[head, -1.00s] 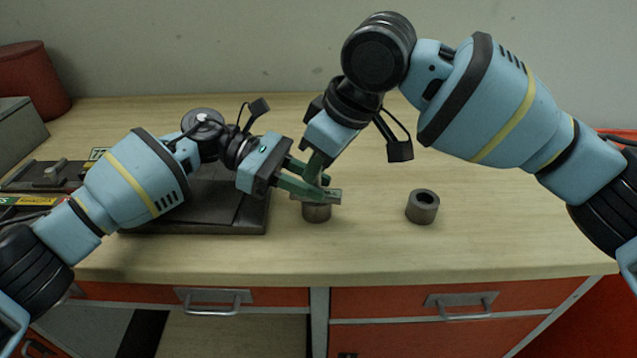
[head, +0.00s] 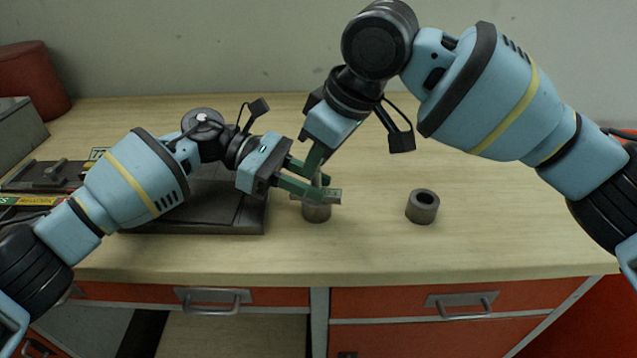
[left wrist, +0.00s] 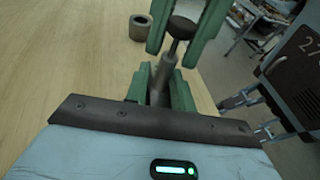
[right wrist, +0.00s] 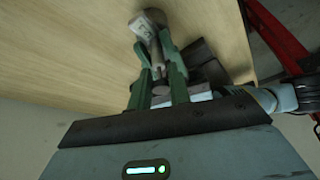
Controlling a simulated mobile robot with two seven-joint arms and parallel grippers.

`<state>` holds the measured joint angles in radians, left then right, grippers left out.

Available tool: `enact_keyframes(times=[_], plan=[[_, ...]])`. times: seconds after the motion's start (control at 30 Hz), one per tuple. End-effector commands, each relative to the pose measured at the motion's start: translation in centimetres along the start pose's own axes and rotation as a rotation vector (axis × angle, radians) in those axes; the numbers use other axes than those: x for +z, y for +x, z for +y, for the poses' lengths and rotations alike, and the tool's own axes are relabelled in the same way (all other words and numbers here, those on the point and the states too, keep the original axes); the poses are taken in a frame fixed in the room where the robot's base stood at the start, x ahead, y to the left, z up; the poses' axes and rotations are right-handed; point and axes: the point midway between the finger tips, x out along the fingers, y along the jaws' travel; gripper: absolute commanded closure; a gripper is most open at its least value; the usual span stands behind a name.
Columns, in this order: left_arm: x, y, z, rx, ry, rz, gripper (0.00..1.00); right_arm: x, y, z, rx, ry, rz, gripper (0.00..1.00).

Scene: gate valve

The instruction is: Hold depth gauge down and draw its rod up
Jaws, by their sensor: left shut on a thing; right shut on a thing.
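The depth gauge (head: 331,196) stands upright with its flat crossbar on top of a grey metal ring (head: 316,213). My left gripper (head: 316,188) is shut on the gauge's body from the left, just above the crossbar. In the left wrist view the gauge's body (left wrist: 162,72) sits between the left fingers, with the thin rod and its dark round knob (left wrist: 182,27) above. My right gripper (head: 318,168) comes from above and is shut on the rod's knob. In the right wrist view the knob (right wrist: 160,90) shows between the right fingers. The rod's lower end is hidden.
A second grey ring (head: 422,207) stands apart to the right. A dark plate (head: 200,218) lies under my left arm. A grey box (head: 18,135) and a red container (head: 33,82) stand at the far left.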

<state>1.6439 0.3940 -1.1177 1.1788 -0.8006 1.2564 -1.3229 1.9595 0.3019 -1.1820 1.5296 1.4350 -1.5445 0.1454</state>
Motion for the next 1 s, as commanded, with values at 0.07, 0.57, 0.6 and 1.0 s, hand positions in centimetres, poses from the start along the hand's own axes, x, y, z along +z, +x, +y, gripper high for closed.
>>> enact_keyframes(times=[0.07, 0.57, 0.6, 1.0], plan=[[-0.40, 0.07, -0.02, 0.000, -0.004, 0.006, 0.88, -0.14, -0.17, -0.06, -0.001, -0.001, 0.003, 0.95], [-0.39, 0.07, -0.02, 0.000, -0.004, 0.005, 0.88, -0.49, -0.98, -0.05, -0.001, -0.001, 0.004, 0.95], [-0.39, 0.07, -0.02, 0.000, -0.004, 0.005, 0.88, -0.51, -1.04, -0.04, -0.001, -0.001, 0.004, 0.95], [-0.38, 0.06, -0.02, 0.000, -0.004, 0.005, 0.88, -0.45, -1.02, -0.02, -0.001, 0.000, 0.001, 0.35]])
